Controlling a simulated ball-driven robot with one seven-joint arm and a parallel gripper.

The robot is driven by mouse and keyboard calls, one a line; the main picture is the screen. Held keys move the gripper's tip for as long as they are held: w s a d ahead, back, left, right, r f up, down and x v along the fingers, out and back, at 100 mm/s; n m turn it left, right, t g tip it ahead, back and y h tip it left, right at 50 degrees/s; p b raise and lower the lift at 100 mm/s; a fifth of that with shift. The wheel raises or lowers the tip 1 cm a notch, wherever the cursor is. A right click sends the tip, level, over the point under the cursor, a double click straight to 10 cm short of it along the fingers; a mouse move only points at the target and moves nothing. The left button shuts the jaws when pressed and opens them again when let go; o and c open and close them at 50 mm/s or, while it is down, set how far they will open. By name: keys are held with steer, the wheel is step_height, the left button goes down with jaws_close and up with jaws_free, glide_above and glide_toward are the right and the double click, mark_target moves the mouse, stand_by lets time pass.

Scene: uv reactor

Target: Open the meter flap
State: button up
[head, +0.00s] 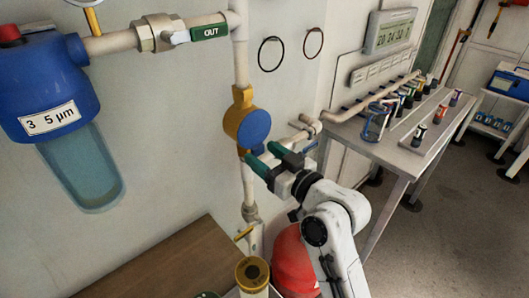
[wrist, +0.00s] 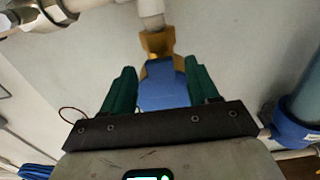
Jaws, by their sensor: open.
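The water meter has a brass-yellow body (head: 242,97) and a round blue flap (head: 254,127) that covers its face. It sits on a vertical white pipe by the wall. My gripper (head: 262,157) has green fingers and is just below and in front of the flap in the head view. In the wrist view the blue flap (wrist: 163,88) shows between the two spread green fingers, with the brass body (wrist: 158,43) beyond it. The fingers are open with nothing gripped. I cannot tell whether either finger touches the flap. The flap appears closed.
A blue filter housing (head: 45,88) with a clear bowl hangs at the left. A brown wooden surface (head: 165,262) is below. A red rounded object (head: 294,262) stands beside my arm. A grey bench (head: 395,150) with several small containers is at the right.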

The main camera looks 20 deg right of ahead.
steer(key=shift+w+a, duration=0.1)
steer(key=shift+w, duration=0.15)
steer(key=shift+c, duration=0.4)
steer(key=shift+r, duration=0.1)
jaws_close()
